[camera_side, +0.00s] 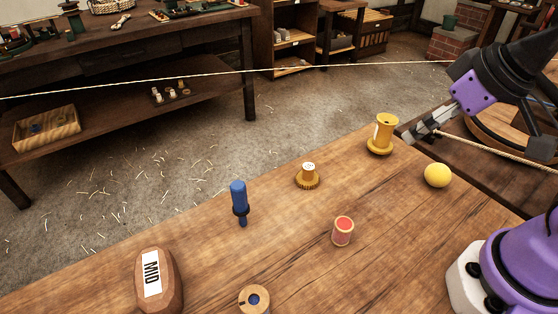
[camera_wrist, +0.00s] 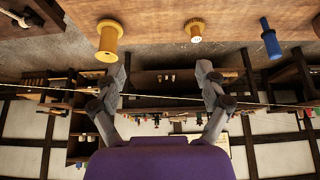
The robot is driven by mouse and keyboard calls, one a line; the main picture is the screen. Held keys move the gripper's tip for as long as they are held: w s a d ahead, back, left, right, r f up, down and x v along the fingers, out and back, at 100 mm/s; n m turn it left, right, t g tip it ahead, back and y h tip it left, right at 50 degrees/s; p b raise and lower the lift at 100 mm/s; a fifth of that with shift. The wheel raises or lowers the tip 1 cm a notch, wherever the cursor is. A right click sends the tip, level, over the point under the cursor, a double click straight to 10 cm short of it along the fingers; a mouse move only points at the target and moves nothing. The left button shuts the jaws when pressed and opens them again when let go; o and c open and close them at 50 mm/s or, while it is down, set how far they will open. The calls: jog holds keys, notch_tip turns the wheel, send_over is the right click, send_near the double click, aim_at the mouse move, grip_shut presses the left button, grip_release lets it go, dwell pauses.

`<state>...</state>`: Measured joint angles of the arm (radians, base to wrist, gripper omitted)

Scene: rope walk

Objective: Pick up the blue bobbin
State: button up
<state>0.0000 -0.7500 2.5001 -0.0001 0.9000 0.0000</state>
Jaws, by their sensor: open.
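The blue bobbin (camera_side: 239,197) is a slim blue piece with a darker collar and a narrow lower end. It is on the wooden table, left of the middle in the side view, and it also shows near the top right of the wrist view (camera_wrist: 269,39). My gripper (camera_side: 424,131) is at the table's far right, beside the yellow spool and well away from the blue bobbin. In the wrist view my gripper (camera_wrist: 161,72) has its two fingers wide apart with nothing between them.
The yellow spool (camera_side: 384,133) stands closest to my gripper. A yellow ball (camera_side: 438,175), a small mustard-coloured piece (camera_side: 307,180), a red-topped spool (camera_side: 342,233), a wooden ring with a blue centre (camera_side: 254,300) and a block marked MID (camera_side: 157,280) share the table. A rope (camera_side: 240,72) stretches behind.

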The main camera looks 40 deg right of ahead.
jog(key=n+g+y, duration=0.3)
jog(key=n+g, duration=0.6)
jog(key=n, duration=1.7)
send_over(255, 302)
jog(key=d, duration=0.2)
jog(key=f, duration=0.7)
jog(key=w+f, duration=0.1)
jog(key=f, duration=0.3)
jog(key=shift+a, duration=0.25)
jog(key=shift+t, duration=0.3)
jog(key=x, duration=0.6)
jog(key=shift+s+a, duration=0.15)
jog(key=c, duration=1.1)
